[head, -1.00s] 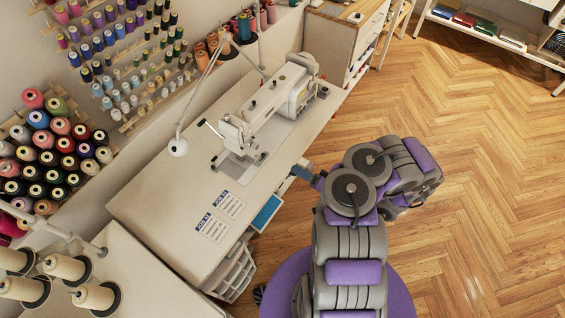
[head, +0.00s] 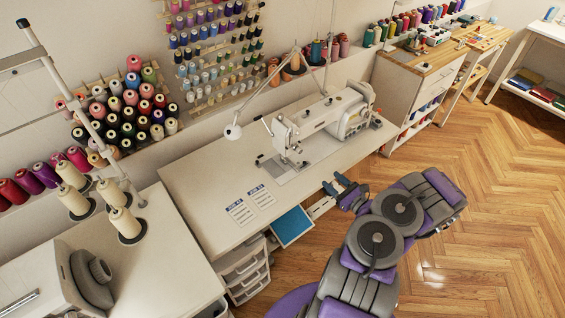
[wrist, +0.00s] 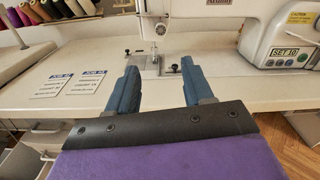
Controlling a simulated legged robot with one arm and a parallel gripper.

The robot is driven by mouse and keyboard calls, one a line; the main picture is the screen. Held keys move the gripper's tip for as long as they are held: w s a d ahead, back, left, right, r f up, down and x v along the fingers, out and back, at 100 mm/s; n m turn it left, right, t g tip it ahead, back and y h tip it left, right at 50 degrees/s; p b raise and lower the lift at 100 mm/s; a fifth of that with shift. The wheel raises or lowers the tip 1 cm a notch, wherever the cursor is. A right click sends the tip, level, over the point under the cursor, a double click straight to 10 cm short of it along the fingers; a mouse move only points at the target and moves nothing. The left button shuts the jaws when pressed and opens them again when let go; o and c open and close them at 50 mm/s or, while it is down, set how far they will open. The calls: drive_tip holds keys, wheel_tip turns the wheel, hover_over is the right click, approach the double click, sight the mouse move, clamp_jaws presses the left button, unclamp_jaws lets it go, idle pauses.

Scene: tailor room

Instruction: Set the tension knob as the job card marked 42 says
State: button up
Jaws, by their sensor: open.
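The white sewing machine (head: 325,118) stands on the pale table, and its lower part shows in the wrist view (wrist: 210,30). Two job cards with blue headers lie flat on the table left of the machine: a left card (head: 240,212) and a right card (head: 262,197). They also show in the wrist view, left (wrist: 49,86) and right (wrist: 86,88); their numbers are too small to read surely. My gripper (head: 343,184) is open and empty at the table's front edge, facing the machine.
A lamp (head: 233,131) arches over the table left of the machine. A blue-topped open drawer (head: 292,226) juts out below the front edge. Cream thread cones (head: 122,222) stand on the table at left. Wooden floor (head: 500,220) at right is clear.

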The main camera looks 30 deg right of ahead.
sight(301, 152)
drive_tip(key=shift+m, duration=0.4)
drive_tip(key=w+b, duration=0.1)
drive_tip(key=w, duration=0.4)
drive_tip(key=w+a+b, duration=0.1)
drive_tip(key=w, duration=0.5)
drive_tip(key=w+b, duration=0.1)
drive_tip(key=w, duration=0.5)
drive_tip(key=shift+w+a, duration=0.2)
drive_tip(key=shift+w, duration=0.05)
clamp_jaws()
